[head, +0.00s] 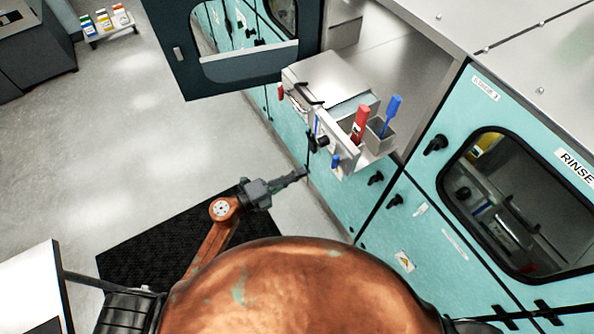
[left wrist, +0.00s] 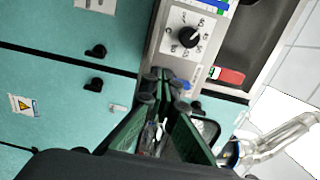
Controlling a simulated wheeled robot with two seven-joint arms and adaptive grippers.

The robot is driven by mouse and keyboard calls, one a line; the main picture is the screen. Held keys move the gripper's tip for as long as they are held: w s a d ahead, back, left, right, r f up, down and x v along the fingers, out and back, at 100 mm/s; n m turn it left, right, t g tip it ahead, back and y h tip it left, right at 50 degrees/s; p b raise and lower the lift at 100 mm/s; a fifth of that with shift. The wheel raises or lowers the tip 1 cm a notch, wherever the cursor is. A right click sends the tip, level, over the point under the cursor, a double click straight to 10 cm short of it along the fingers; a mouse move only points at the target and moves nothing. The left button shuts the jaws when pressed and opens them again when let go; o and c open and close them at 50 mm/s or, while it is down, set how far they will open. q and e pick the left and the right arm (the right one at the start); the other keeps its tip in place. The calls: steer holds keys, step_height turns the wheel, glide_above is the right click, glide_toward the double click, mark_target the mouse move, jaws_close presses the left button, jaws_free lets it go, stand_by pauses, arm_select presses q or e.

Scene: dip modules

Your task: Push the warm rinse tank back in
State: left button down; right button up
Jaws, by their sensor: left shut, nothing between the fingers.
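The warm rinse tank (head: 322,75), a silver metal box with a lid, juts out of the teal machine in the head view. My left gripper (head: 303,173) is shut and empty, below and in front of the tank's front panel. In the left wrist view its closed fingertips (left wrist: 165,78) overlap the panel's lower edge; I cannot tell whether they touch it. My right gripper is out of view.
An open dark door (head: 240,70) with a window hangs left of the tank. A red and a blue handled tool stand in a small metal holder (head: 378,138) at the tank's right. The teal cabinet front (head: 345,205) lies below.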

arm_select(q)
steer(key=p+x, duration=0.2)
steer(key=x, duration=0.8)
steer(key=shift+w+d, duration=0.25)
steer(key=shift+d, duration=0.05)
